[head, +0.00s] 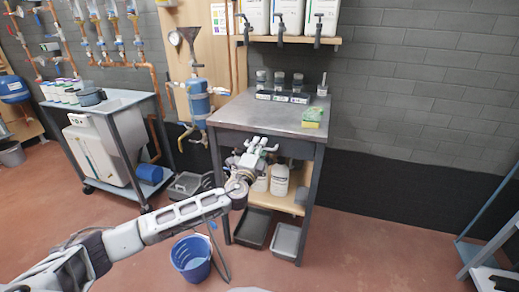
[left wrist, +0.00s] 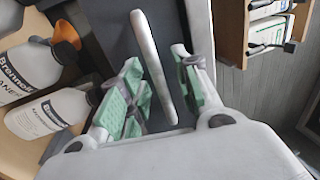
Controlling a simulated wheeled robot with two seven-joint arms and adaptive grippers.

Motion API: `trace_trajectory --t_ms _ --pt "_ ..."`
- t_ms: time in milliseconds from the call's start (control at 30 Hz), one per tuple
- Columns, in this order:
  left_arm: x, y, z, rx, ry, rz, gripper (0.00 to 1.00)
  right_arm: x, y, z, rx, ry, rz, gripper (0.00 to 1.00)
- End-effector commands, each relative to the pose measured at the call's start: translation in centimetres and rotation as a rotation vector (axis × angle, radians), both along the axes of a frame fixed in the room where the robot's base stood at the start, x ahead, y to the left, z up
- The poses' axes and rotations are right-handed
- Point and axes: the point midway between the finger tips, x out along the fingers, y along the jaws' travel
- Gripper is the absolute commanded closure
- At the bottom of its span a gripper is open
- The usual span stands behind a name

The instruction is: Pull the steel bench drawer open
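The steel bench (head: 265,113) stands against the wall, with its dark drawer front (head: 232,140) under the grey top. My left gripper (head: 258,152) is in front of the drawer and hides its handle in the head view. In the left wrist view, the pale bar handle (left wrist: 153,62) stands between the two green-padded fingers of my left gripper (left wrist: 158,88). The fingers are open, one on each side of the bar, with a gap showing on both sides. The dark drawer front (left wrist: 108,30) is behind the handle and looks shut. My right gripper is out of view.
White bottles (head: 279,181) stand on the shelf under the drawer; labelled bottles (left wrist: 52,112) show close to the left finger. Grey trays (head: 286,240) and a blue bucket (head: 191,258) are on the floor before the bench. A yellow-green sponge (head: 313,115) lies on top.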

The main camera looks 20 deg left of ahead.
Motion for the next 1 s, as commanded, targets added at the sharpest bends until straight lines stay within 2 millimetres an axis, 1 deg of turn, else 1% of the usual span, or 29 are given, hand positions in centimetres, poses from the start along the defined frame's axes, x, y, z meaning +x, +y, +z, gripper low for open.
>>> trace_trajectory --t_ms 267,300,533,567,1000 --pt "0.06 -0.01 -0.01 0.000 0.001 0.000 0.68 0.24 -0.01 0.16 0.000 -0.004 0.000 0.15" --pt "0.06 -0.01 -0.01 0.000 0.001 0.000 0.69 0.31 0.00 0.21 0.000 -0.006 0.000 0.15" --pt "0.05 0.00 -0.02 0.000 0.001 0.000 0.99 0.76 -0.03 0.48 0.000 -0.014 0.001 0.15" --pt "0.05 0.00 -0.02 0.000 0.001 0.000 1.00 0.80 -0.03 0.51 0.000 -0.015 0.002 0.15" --pt "0.05 0.00 -0.09 0.000 0.002 0.000 1.00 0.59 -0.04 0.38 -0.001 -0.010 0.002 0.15"
